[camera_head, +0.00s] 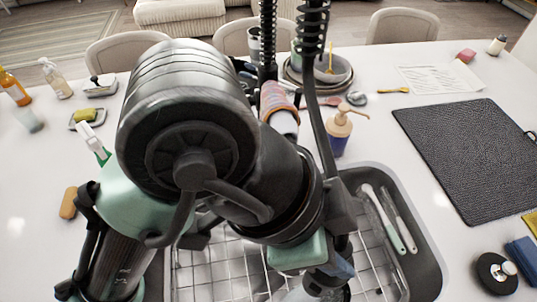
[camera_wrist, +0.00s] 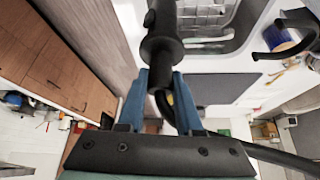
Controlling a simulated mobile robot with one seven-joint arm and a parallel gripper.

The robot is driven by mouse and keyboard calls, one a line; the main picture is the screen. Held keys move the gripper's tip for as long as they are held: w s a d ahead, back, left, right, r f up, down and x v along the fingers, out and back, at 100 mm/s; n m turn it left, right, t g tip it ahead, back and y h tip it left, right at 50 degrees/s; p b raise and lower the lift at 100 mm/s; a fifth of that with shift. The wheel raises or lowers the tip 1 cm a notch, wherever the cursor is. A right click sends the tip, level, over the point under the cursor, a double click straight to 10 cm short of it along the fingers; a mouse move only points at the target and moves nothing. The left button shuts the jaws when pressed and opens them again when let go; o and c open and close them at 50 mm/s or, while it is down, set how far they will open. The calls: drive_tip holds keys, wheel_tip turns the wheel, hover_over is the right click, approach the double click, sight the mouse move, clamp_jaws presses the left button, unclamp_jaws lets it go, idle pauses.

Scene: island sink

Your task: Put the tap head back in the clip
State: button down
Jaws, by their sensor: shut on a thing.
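My gripper (camera_wrist: 158,82) is shut on the black tap head (camera_wrist: 160,48) in the wrist view, with one blue finger on each side. A black hose runs from between the fingers toward the lower right. A black curved, open-sided hook (camera_wrist: 303,40), which looks like the clip, shows at the right of the wrist view, apart from the tap head. In the head view my arm hides most of the tap head and the clip. A blue part of my gripper (camera_head: 341,268) shows low over the sink. The tap's black spring hose (camera_head: 313,35) rises behind my arm.
The grey sink (camera_head: 425,250) holds a wire rack (camera_head: 245,272) and green-handled utensils (camera_head: 388,220). A blue soap dispenser (camera_head: 338,135) stands behind it. A dark mat (camera_head: 470,155) lies right. Bottles (camera_head: 55,80) stand at the left. Stacked bowls (camera_head: 322,75) stand at the back.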

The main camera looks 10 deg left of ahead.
drive_tip(key=w+a+p, duration=0.2)
drive_tip(key=w, duration=0.6)
drive_tip(key=w+a+p, duration=0.2)
drive_tip(key=w+a, duration=0.1)
drive_tip(key=w, duration=0.5)
drive_tip(key=shift+w+p, duration=0.25)
drive_tip(key=shift+p, duration=0.05)
drive_tip(key=shift+f, duration=0.1)
drive_tip(key=shift+f, duration=0.2)
drive_tip(key=c, duration=0.6)
unclamp_jaws()
